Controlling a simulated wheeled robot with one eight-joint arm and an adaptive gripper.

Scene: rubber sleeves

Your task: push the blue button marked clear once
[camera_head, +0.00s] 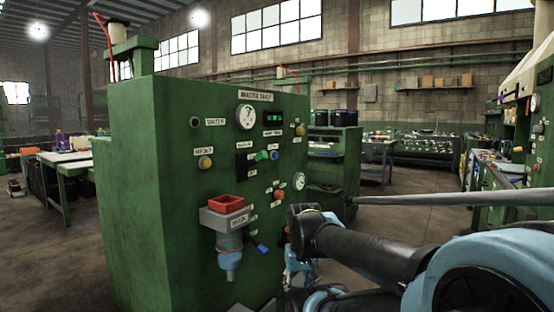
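My arm reaches in from the lower right, below and right of the panel's controls. The end of my arm with my gripper (301,268) is low, near the machine's front right edge. It looks clear of the blue button. Its fingers are small, dark and partly hidden, so I cannot tell how far they are open.
Green cabinets (333,165) stand behind.

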